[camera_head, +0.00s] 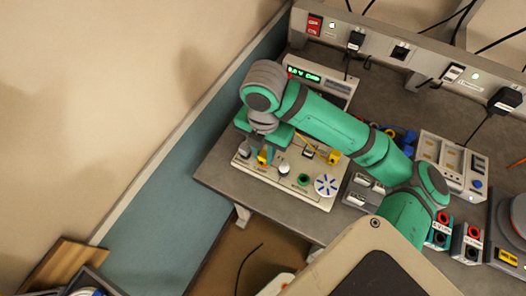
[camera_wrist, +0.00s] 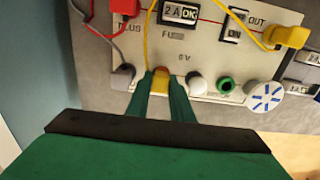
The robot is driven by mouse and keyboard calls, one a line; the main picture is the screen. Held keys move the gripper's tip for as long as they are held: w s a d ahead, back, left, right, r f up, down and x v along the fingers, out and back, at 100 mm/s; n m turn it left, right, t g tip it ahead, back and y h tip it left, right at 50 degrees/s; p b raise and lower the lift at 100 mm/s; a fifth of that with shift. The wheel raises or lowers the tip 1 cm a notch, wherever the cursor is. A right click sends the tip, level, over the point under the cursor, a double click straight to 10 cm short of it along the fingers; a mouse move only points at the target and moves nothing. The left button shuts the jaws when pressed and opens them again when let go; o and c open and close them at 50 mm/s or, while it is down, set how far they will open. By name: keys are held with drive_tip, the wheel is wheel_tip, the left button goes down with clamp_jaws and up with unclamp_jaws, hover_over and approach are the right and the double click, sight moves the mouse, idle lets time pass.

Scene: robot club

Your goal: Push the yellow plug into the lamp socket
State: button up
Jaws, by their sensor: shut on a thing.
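My gripper (camera_wrist: 163,98) has its green fingers shut around a yellow plug (camera_wrist: 161,84) at the front of the light circuit board (camera_wrist: 208,66). The plug also shows below my gripper in the head view (camera_head: 264,156). A reddish part shows at the plug's far end, against or just above the board; I cannot tell if it is seated. A yellow wire (camera_wrist: 146,38) runs up from there. A white dome (camera_wrist: 197,82), perhaps the lamp, stands to its right under the "6 V" label. The lamp socket is not clearly visible; the plug and fingers may cover it.
A grey plug (camera_wrist: 123,77) stands close to the left of my fingers. A green ring (camera_wrist: 226,86) and a blue-and-white disc (camera_wrist: 265,97) lie to the right. Another yellow plug (camera_wrist: 291,36) sits by "OUT". The bench's front edge is close by.

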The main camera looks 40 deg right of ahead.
drive_tip(key=o, duration=1.1)
drive_tip(key=shift+c, duration=0.2)
drive_tip(key=shift+s, duration=0.1)
wheel_tip(320, 180, up, 11)
drive_tip(key=shift+d+f, duration=0.1)
drive_tip(key=shift+f, duration=0.05)
